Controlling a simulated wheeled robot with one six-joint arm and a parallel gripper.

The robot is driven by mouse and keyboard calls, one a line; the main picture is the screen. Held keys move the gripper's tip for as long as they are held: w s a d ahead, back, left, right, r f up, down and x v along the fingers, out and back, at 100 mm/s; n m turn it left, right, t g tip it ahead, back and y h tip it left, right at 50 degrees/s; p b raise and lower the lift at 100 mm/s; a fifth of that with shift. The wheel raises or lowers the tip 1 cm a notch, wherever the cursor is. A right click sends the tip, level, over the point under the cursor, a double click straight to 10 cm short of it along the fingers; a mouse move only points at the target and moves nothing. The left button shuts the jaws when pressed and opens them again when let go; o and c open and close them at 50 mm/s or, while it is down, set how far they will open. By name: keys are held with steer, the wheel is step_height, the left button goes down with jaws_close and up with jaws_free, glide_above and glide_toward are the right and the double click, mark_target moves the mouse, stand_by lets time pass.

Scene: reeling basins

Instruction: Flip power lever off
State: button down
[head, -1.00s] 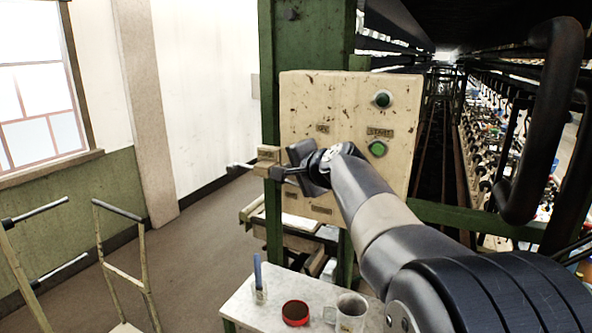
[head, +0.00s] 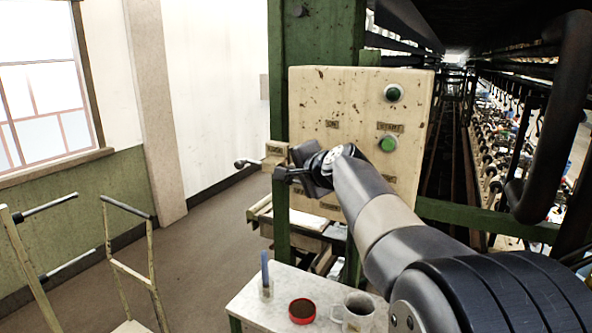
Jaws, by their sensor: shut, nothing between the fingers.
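The cream control box (head: 345,92), with chipped paint, is mounted on a green post. A small labelled block (head: 277,150) sticks out at its left edge. A dark lever (head: 246,163) with a rounded end points left beside this block. My gripper (head: 282,174) is shut and empty in front of the box's left edge, just below the block and to the right of the lever's end. My gripper and wrist hide the lever's inner end and part of the box face, so I cannot tell whether gripper and lever touch.
Two green buttons (head: 388,144) sit on the box's right side. Below, a pale table (head: 262,304) holds a red tin (head: 302,311), a mug (head: 357,310) and a blue stick in a jar (head: 266,276). Chair-like frames (head: 130,268) stand left. Machinery runs along the right.

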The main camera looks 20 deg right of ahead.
mark_target(297, 181)
steer(key=shift+r, duration=0.1)
steer(key=r+p, duration=0.3)
steer(key=r, duration=0.1)
steer(key=shift+w+d+p, duration=0.2)
steer(key=shift+w+p, duration=0.05)
steer(key=shift+p, duration=0.05)
steer(key=s+a+r, duration=0.3)
steer(key=s+r, duration=0.1)
steer(key=r, duration=0.4)
steer(key=shift+a, duration=0.4)
